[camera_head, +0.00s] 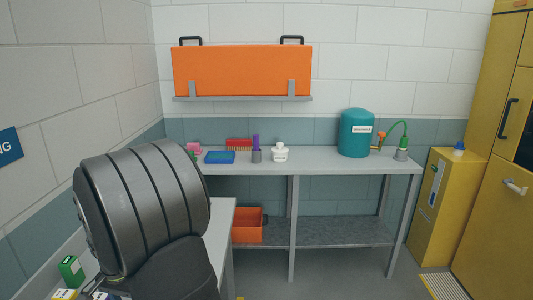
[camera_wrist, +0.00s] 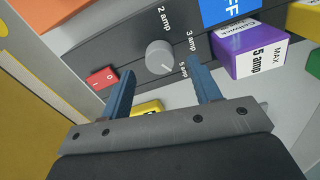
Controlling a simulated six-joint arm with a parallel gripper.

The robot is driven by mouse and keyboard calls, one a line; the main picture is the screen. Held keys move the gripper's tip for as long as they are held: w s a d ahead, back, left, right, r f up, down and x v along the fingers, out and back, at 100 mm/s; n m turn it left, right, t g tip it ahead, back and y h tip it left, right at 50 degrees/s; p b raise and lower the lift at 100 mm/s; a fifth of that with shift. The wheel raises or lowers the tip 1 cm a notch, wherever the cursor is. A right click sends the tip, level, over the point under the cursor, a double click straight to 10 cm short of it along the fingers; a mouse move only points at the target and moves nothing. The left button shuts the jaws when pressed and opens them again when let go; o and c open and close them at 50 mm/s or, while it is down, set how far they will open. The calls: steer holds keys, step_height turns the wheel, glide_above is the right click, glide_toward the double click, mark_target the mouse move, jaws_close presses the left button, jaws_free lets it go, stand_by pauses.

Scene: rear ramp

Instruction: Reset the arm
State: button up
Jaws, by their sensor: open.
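My gripper (camera_wrist: 160,78) shows in the wrist view with its two blue fingers apart. Nothing is held between them. The fingertips are close to the front of a dark grey unit (camera_wrist: 125,45) with a round grey knob (camera_wrist: 160,56) marked 2 amp, 3 amp and 5 amp. The knob lies just beyond the gap between the fingertips; I cannot tell whether they touch the unit.
A red rocker switch (camera_wrist: 101,78) sits left of the knob. A purple 5 amp box (camera_wrist: 248,57) stands at right, and a yellow item (camera_wrist: 147,107) shows between the fingers. Behind are a grey bench (camera_head: 320,160), a teal tank (camera_head: 356,140) and a yellow cabinet (camera_head: 440,205).

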step_height(320, 180, up, 14)
step_height(320, 180, down, 18)
steer(key=shift+r, duration=0.1)
steer(key=shift+r+n, duration=0.25)
steer(key=shift+n, duration=0.15)
steer(key=n, duration=0.3)
steer(key=shift+n, duration=0.4)
steer(key=n, duration=0.3)
steer(key=shift+n, duration=0.4)
steer(key=n, duration=0.3)
steer(key=shift+r+n, duration=0.4)
steer(key=shift+r, duration=0.55)
